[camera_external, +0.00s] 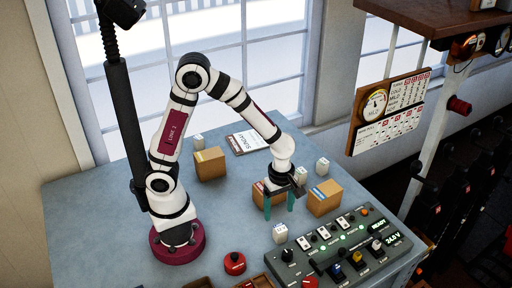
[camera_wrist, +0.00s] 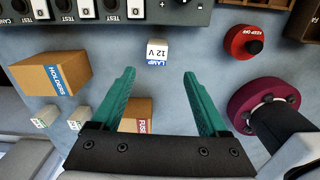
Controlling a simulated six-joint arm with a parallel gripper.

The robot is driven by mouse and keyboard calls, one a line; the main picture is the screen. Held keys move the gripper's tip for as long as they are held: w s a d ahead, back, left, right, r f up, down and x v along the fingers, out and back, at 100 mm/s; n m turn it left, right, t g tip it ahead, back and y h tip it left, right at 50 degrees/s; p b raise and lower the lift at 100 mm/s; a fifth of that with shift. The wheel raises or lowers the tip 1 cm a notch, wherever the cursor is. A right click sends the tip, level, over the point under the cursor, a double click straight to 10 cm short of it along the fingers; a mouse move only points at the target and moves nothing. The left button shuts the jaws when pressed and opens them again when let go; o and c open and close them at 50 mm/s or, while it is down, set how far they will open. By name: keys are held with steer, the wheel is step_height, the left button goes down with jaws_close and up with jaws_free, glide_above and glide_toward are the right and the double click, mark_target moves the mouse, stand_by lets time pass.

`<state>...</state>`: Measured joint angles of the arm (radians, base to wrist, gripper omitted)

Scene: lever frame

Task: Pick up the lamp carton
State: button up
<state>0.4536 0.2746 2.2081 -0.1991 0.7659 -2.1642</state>
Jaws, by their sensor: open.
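The lamp carton is a small white box with a blue label reading LAMP 12 V (camera_wrist: 157,52). In the external view I take it to be the small white box (camera_external: 280,233) near the control panel's left end. It stands upright on the table. My gripper (camera_external: 280,210) has its teal fingers apart and pointing down, behind the carton in that view. In the wrist view my gripper (camera_wrist: 160,74) is open and empty, with the carton just beyond the fingertips, roughly between their lines. The carton is apart from both fingers.
The HOLDERS box (camera_external: 325,198) and a red-labelled box (camera_external: 258,193) stand near my gripper. Another brown box (camera_external: 210,164) and small white cartons stand farther back. A control panel (camera_external: 345,262) is at the front right; a red KEEP OFF button (camera_external: 235,264) is front left.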

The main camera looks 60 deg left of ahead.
mark_target(280, 228)
steer(key=f, duration=1)
steer(key=shift+w+d, duration=0.3)
jaws_close()
